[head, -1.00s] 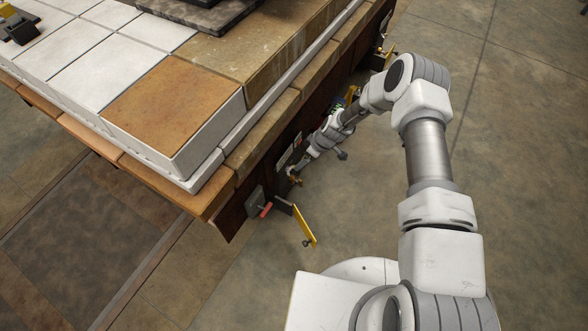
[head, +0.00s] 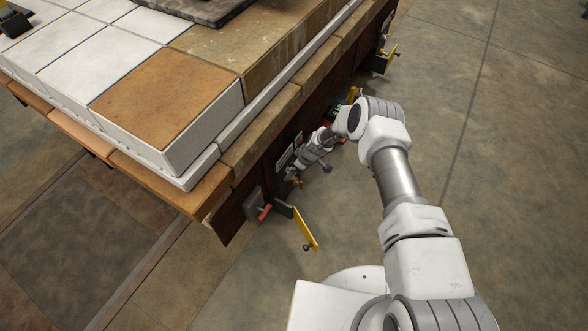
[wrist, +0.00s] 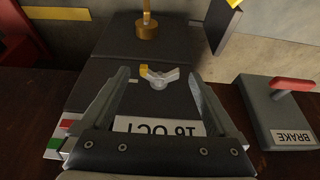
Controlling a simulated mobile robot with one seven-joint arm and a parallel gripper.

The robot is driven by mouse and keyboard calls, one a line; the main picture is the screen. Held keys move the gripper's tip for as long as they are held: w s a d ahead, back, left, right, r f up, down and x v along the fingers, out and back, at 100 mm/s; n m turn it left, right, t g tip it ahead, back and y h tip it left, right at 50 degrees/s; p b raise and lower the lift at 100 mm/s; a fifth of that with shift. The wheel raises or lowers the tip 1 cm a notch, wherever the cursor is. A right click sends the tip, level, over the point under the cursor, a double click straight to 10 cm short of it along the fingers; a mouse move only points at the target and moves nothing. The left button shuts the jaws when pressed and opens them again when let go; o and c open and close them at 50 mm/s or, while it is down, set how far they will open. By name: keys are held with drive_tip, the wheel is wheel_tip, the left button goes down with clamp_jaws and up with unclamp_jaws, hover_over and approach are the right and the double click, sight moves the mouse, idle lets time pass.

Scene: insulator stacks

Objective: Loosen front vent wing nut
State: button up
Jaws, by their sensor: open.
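The wing nut (wrist: 160,77) is a small light-grey nut with a yellow mark on one wing. It sits on a dark box (wrist: 85,75) in the wrist view. My gripper (wrist: 158,75) is open, with one finger to each side of the nut and a gap to both. I cannot tell whether the fingertips are level with the nut in depth. In the head view my gripper (head: 293,176) is low beside the car's dark side, where the wing nut is too small to make out.
A brake box (wrist: 280,115) with a red lever (wrist: 293,84) stands right of my gripper. A brass fitting (wrist: 148,30) is beyond the nut. An upside-down date label (wrist: 160,126) lies between the finger bases. A yellow flag plate (head: 305,228) juts out below the car's edge (head: 205,190).

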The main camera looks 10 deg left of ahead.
drive_tip(key=c, duration=1.4)
drive_tip(key=shift+s+r+t, duration=0.1)
drive_tip(key=shift+t, duration=0.2)
drive_tip(key=shift+s+a+n+t+h+p, duration=0.15)
drive_tip(key=shift+s+t+h+p, duration=0.1)
drive_tip(key=shift+t+p, duration=0.25)
drive_tip(key=shift+s+a+n+t+h+p, duration=0.15)
drive_tip(key=shift+t+h+p, duration=0.1)
drive_tip(key=shift+t, duration=0.35)
drive_tip(key=t, duration=0.2)
drive_tip(key=s+f+n+t+h+b, duration=0.1)
drive_tip(key=t, duration=0.1)
drive_tip(key=shift+a, duration=0.1)
drive_tip(key=shift+s+f+n+t+h, duration=0.1)
drive_tip(key=shift+f+n+t+h, duration=0.2)
drive_tip(key=shift+t, duration=0.95)
drive_tip(key=shift+s+f+n+t+h, duration=0.15)
drive_tip(key=shift+n+t, duration=0.15)
drive_tip(key=shift+t, duration=0.9)
drive_tip(key=shift+f+n+t+h, duration=0.25)
drive_tip(key=shift+n+t, duration=0.05)
drive_tip(key=shift+t, duration=0.95)
